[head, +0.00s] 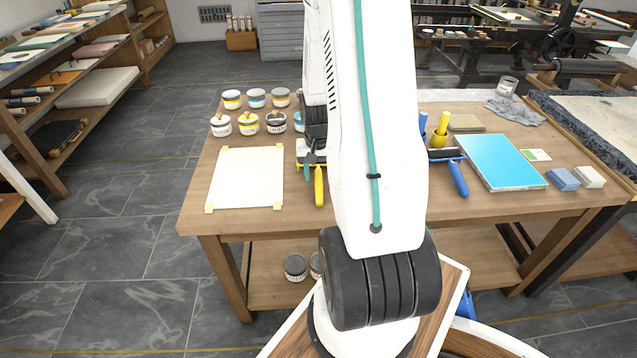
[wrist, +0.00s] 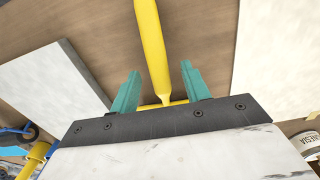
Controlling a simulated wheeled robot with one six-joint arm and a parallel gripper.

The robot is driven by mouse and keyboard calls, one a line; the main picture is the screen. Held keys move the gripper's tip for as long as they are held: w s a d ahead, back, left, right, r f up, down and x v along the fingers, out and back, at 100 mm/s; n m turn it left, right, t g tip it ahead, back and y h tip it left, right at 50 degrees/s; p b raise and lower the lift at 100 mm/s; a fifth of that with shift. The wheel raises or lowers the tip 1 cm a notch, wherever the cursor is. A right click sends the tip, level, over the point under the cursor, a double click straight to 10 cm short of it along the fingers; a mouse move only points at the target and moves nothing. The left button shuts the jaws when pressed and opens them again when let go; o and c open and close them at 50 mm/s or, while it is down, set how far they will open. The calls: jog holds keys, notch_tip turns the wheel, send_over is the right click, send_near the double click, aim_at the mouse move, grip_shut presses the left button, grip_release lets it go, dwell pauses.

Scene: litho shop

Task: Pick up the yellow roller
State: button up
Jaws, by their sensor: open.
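The yellow roller (head: 319,187) lies on the wooden table, just right of the white sheet. Its handle points toward the near edge in the head view. My gripper (head: 309,168) is low over the table beside the handle, partly hidden by my arm. In the wrist view my gripper (wrist: 160,72) is open, with one teal finger on each side of the roller's narrow neck. The yellow roller's handle (wrist: 152,42) runs out past the fingertips to the top edge. Neither finger clearly touches it. The roller's head is hidden behind the gripper body.
The white sheet (head: 245,180) lies left of the roller; several ink tins (head: 248,123) stand behind it. A blue-handled roller (head: 458,179) and a blue-topped slab (head: 505,160) lie to the right. A pale slab (wrist: 45,95) is left of the roller in the wrist view.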

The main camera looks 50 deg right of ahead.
notch_tip(320, 180, down, 2)
jog(key=shift+f, duration=0.25)
jog(key=shift+s, duration=0.1)
grip_shut()
jog(key=shift+r, duration=0.2)
